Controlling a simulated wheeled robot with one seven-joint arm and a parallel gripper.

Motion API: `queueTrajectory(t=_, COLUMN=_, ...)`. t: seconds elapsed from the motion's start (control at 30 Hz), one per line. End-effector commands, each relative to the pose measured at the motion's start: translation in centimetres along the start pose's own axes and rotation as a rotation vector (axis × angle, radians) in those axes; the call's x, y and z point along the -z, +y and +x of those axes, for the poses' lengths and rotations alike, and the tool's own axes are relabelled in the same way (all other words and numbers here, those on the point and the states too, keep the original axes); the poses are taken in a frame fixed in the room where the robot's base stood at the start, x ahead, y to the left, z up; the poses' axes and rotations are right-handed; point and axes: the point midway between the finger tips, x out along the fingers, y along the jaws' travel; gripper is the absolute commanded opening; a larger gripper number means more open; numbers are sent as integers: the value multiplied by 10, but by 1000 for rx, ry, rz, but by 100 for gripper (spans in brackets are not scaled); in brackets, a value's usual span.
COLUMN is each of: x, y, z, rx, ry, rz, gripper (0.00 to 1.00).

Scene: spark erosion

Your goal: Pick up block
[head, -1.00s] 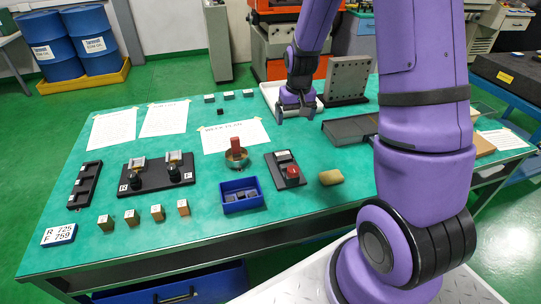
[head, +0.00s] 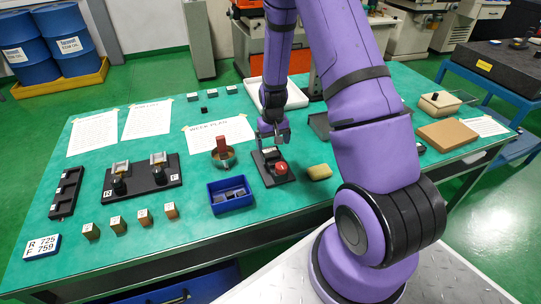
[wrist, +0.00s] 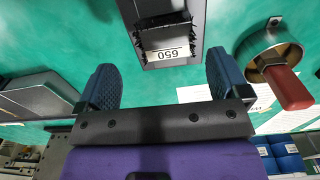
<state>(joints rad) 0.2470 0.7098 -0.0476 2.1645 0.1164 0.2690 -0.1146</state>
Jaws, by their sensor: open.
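My gripper (head: 273,136) is open and empty above the back end of a black fixture (head: 283,181). In the wrist view, a block (wrist: 167,53) with a white number label, upside down, sits in the fixture between dark bristles. It lies ahead of the gap between my fingertips (wrist: 163,80), apart from both. Other blocks are several brownish cubes (head: 118,225) in a front row, small grey-topped blocks (head: 210,93) at the back, a black cube (head: 204,110), and dark blocks in a blue bin (head: 233,206). The frames do not show which block is meant.
A red knob (head: 281,168) stands on the fixture's front. A brass cup with a red handle (head: 221,146) is to its left, a yellow sponge (head: 319,172) to its right. A white tray (head: 295,98) is behind.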

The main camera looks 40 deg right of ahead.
Motion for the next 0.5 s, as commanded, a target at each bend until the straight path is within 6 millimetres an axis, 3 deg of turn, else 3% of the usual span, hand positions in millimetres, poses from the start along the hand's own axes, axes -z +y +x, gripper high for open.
queueTrajectory(t=0.3, x=0, y=-8, z=39, rx=0, ry=-3, rz=-1, gripper=94)
queueTrajectory(t=0.5, x=1, y=-8, z=50, rx=0, ry=0, rz=0, gripper=94)
